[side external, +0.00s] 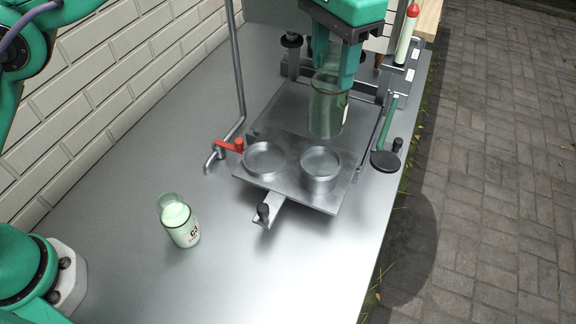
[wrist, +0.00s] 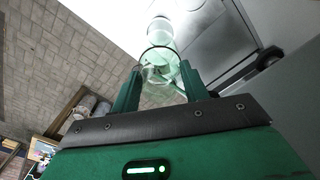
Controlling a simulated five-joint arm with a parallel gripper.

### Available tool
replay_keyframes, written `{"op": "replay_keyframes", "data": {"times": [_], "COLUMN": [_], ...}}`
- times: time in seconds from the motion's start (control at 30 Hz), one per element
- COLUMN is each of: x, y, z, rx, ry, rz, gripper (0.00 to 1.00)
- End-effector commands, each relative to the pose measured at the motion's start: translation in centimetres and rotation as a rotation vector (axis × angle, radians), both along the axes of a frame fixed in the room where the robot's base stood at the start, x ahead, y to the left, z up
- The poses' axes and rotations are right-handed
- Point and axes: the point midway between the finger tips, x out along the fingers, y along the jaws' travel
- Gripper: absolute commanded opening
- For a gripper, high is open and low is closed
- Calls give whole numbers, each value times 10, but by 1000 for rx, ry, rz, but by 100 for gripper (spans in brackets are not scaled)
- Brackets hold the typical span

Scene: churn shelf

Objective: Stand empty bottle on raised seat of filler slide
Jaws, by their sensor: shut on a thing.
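My gripper (side external: 334,76) points down in the side view, shut on a clear greenish empty bottle (side external: 326,115). The bottle hangs upright over the filler slide (side external: 290,188), just behind and above the right-hand cup-like seat (side external: 320,165). That seat stands taller than the left-hand seat (side external: 265,160), and both look empty. Bottle and seat look apart, though the exact gap is hard to judge. In the wrist view, the bottle (wrist: 160,62) sits between my two green fingers (wrist: 160,85); the seats cannot be made out clearly there.
A bottle with pale green contents (side external: 180,222) stands on the metal bench at the front left. A red-handled tap (side external: 230,146) is left of the slide. A lever with a dark round pad (side external: 385,161) is at the right.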

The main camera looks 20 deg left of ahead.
Motion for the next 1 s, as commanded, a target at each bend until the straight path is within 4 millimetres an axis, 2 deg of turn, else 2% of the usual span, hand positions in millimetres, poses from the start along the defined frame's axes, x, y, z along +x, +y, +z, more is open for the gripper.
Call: {"op": "replay_keyframes", "data": {"times": [0.3,0.77,1.0], "x": [0,0,0], "y": [0,0,0], "z": [-24,-31,-44], "rx": [-1,-1,0], "ry": [-1,-2,0], "rz": [0,0,0], "gripper": [5,5,5]}}
